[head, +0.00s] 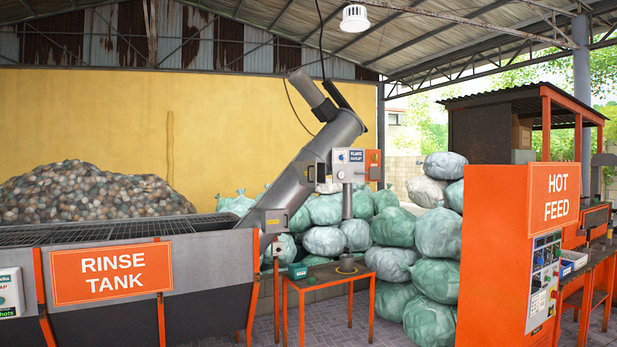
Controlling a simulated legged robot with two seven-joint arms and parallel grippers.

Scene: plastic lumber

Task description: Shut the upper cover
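No part that I can surely call the upper cover shows in the head view. A grey inclined screw conveyor (318,150) rises from the right end of the rinse tank (205,262). At its top are a grey cylinder and a dark slanted piece (336,95); I cannot tell if that piece is a cover. A dark grating (90,231) lies across the tank top. An orange hot feed cabinet (492,250) stands at the right, with a control panel on its side. Neither of my grippers is in view.
Pale green sacks (437,233) are stacked behind. A workbench (593,265) is at far right. Paved floor shows between table and cabinet.

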